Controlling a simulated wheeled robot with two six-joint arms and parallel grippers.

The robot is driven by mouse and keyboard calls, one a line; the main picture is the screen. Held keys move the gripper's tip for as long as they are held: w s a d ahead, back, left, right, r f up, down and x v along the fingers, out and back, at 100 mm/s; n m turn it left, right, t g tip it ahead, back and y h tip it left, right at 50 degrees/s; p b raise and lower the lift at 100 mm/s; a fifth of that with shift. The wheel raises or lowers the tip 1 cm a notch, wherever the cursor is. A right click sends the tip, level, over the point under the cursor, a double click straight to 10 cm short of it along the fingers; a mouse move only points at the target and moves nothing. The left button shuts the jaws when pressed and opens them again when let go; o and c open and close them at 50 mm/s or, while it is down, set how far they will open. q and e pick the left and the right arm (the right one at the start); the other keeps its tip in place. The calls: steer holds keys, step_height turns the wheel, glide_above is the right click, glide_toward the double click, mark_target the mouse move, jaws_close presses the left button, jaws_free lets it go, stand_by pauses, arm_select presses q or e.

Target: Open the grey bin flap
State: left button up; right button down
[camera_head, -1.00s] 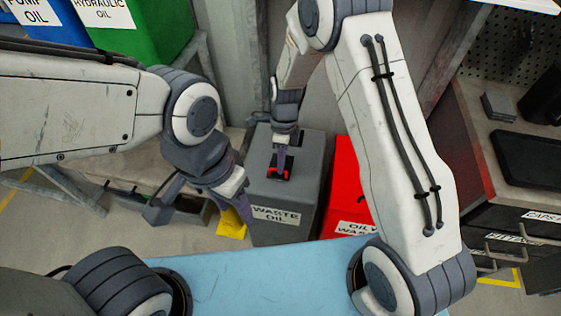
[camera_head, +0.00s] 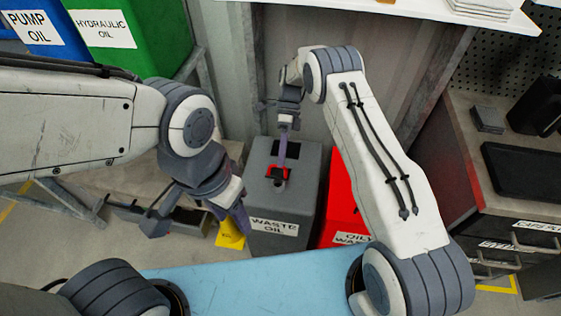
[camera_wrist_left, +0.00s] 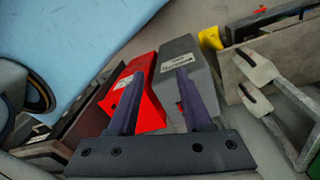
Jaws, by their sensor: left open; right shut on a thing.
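The grey bin (camera_head: 306,190), labelled WASTE OIL, stands in the middle of the head view; it also shows in the left wrist view (camera_wrist_left: 180,52). Its top has a dark rectangular patch (camera_head: 285,148) and, in front of that, a small red and black handle piece (camera_head: 275,173). My right gripper (camera_head: 281,166) reaches down onto the bin's top and is shut on this red piece. Whether the flap is raised is too small to tell. My left gripper (camera_head: 198,224) is open and empty, left of the bin; its fingers show in the left wrist view (camera_wrist_left: 160,105).
A red bin (camera_head: 341,205) stands right beside the grey bin. Green (camera_head: 150,40) and blue bins are at the back left. A bench with dark drawers (camera_head: 510,245) is at the right, a white shelf (camera_head: 480,15) above. A yellow object (camera_head: 230,236) lies near the grey bin's left side.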

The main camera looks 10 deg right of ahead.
arm_select(q)
steer(key=shift+f, duration=0.15)
stand_by(0.3)
steer(key=c, duration=0.4)
steer(key=shift+w+f, duration=0.1)
steer(key=shift+w, duration=0.15)
jaws_close()
steer(key=m+t, duration=0.5)
steer(key=m, duration=2.7)
glide_above(278, 174)
steer(key=s+a, duration=0.2)
steer(key=s, duration=0.3)
step_height(278, 174, down, 12)
steer(key=shift+s+d+x, duration=0.1)
steer(key=shift+x, duration=1.45)
steer(key=shift+s+d+x, duration=0.1)
steer(key=shift+s+x, duration=0.05)
steer(key=shift+x, duration=1.4)
steer(key=shift+s+d+x, duration=0.1)
steer(key=shift+x, duration=1.4)
